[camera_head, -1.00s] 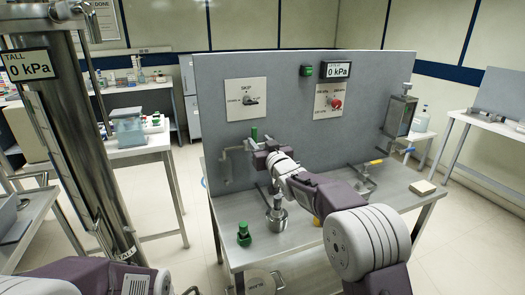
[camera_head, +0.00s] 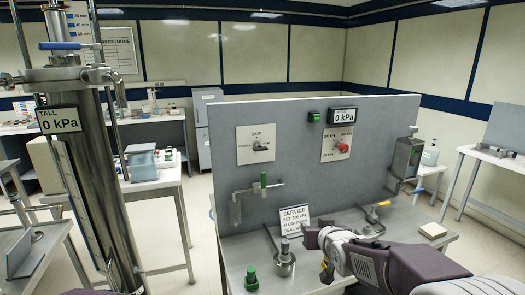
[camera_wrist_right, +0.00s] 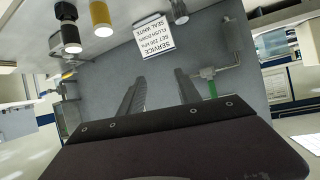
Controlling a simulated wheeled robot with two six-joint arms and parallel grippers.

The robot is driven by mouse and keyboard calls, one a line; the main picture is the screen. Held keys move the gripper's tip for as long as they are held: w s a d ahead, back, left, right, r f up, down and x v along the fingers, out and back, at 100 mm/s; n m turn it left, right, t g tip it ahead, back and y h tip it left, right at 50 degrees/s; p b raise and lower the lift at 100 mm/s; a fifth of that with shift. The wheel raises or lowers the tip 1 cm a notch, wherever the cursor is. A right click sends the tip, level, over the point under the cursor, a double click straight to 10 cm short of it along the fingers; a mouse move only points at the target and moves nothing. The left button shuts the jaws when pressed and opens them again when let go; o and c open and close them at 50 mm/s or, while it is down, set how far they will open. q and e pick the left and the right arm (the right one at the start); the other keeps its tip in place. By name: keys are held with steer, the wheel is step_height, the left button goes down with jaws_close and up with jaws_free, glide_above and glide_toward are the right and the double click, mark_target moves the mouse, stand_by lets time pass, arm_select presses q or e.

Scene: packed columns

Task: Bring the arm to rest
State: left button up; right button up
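My right arm (camera_head: 405,268) comes in from the lower right in the head view, reaching over the bench front. Its gripper (camera_wrist_right: 158,92) shows in the right wrist view with two dark fingers apart and nothing between them. In the head view it is seen end-on and partly hidden by its own wrist, right of the steel fitting (camera_head: 284,262). The fitting and the green-topped bottle (camera_head: 251,279) stand apart from it on the bench. My left gripper is out of view.
A grey panel (camera_head: 290,165) stands on the bench, with a green-handled valve (camera_head: 263,180), a red knob (camera_head: 343,147) and a 0 kPa display (camera_head: 343,115). A white service sign (camera_head: 295,220) leans near its foot. A tall steel column (camera_head: 92,170) stands left. A pale block (camera_head: 432,230) lies at the right.

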steer(key=s+f+g, duration=0.3)
steer(key=s+f, duration=0.2)
steer(key=s, duration=0.4)
steer(key=s+d+f+g, duration=0.1)
steer(key=s+f+g, duration=0.3)
steer(key=s, duration=0.5)
steer(key=s+d+f+g, duration=0.1)
steer(key=s+f+g, duration=0.3)
steer(key=s+f, duration=0.4)
steer(key=shift+s+d+f+m+h+p, duration=0.3)
steer(key=shift+s+h+p, duration=0.1)
steer(key=shift+s, duration=0.5)
